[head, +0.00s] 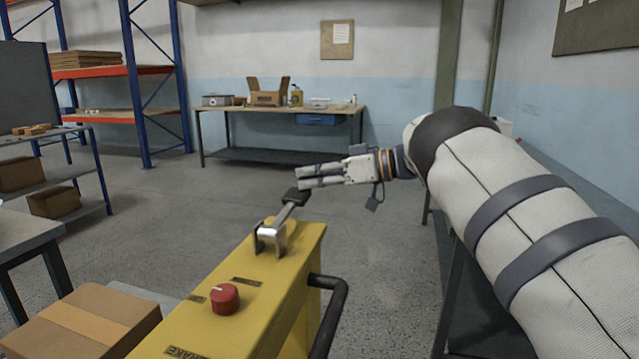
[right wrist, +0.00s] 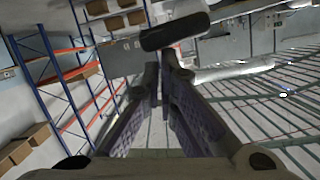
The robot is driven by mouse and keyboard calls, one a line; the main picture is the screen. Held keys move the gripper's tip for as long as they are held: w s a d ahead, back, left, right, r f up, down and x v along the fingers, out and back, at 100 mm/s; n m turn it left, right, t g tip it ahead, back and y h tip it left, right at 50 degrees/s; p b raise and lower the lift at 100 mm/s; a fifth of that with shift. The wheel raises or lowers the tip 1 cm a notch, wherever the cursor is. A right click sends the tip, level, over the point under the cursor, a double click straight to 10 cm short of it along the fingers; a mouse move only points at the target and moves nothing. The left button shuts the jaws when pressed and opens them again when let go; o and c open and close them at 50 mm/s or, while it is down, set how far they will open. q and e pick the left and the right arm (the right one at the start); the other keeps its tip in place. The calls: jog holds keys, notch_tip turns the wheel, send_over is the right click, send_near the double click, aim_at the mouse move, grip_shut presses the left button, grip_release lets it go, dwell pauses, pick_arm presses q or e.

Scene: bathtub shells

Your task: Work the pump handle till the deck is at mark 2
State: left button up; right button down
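The pump handle is a grey lever with a black grip (head: 297,196), rising from a metal bracket (head: 270,236) on a yellow housing (head: 285,262). It tilts up and away to the right. My right gripper (head: 300,177) is just above and beside the grip, its two fingers close together. In the right wrist view the gripper's fingertips (right wrist: 160,66) nearly meet, with nothing seen between them, and the black grip (right wrist: 176,31) lies across just beyond them. I cannot tell whether they touch it. No marks can be made out. My left gripper is out of view.
A red knob (head: 225,298) sits on the housing, and a black bar handle (head: 331,312) sticks out on its right. A cardboard box (head: 85,322) is at the lower left, in front of a grey surface (head: 142,297). A workbench (head: 335,108) stands behind across open floor.

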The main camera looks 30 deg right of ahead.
jog(key=v, duration=1)
dwell(1.1)
